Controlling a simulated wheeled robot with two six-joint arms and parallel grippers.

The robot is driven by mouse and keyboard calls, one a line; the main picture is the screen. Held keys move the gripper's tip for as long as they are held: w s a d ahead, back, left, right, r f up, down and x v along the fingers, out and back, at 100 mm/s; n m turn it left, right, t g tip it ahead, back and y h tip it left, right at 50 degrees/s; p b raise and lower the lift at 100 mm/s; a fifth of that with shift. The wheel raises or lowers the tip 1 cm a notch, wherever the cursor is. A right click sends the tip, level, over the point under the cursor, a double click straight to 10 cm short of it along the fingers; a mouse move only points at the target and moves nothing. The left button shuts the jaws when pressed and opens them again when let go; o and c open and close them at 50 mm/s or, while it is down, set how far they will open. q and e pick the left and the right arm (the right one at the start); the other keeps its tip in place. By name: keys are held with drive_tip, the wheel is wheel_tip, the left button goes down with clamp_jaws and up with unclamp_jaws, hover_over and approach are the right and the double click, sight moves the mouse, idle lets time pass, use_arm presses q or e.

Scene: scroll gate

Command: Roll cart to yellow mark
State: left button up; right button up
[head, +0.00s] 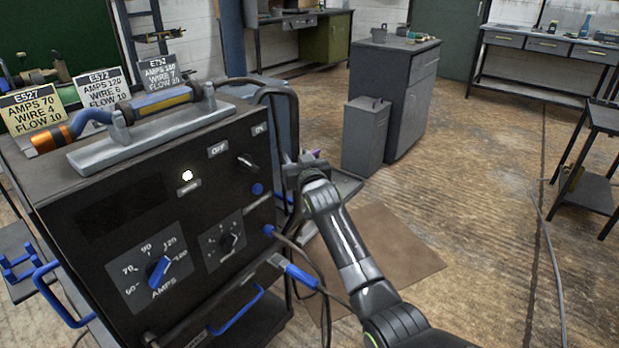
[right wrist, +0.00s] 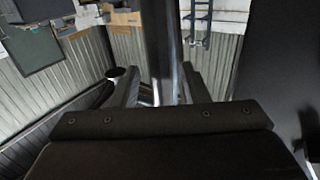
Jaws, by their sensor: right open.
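The cart carries a black welding machine (head: 110,215) with dials, a power switch and blue handles; it fills the left of the head view. The cart's dark rear frame (head: 284,120) rises behind the machine. My right gripper (head: 303,163) is beside this frame, at the machine's right side. In the right wrist view my right gripper (right wrist: 160,92) is open, with a dark upright bar (right wrist: 160,40) showing between its fingers; I cannot tell if they touch it. My left gripper is not in view. No yellow floor mark shows.
A brown mat (head: 385,255) lies on the floor right of the cart. A grey cabinet (head: 395,95) and a small grey bin (head: 364,138) stand beyond it. A dark side table (head: 590,185) is at right. A cable (head: 552,250) crosses otherwise open floor.

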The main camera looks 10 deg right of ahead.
use_arm(q)
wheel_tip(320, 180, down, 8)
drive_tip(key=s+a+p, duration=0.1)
drive_tip(key=p, duration=0.1)
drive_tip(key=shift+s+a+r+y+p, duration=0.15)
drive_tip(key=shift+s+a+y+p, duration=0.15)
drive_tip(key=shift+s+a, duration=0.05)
use_arm(e)
drive_tip(key=s+d, duration=0.2)
drive_tip(key=s, duration=1.4)
drive_tip(key=shift+s, duration=0.25)
drive_tip(key=shift+d, duration=0.1)
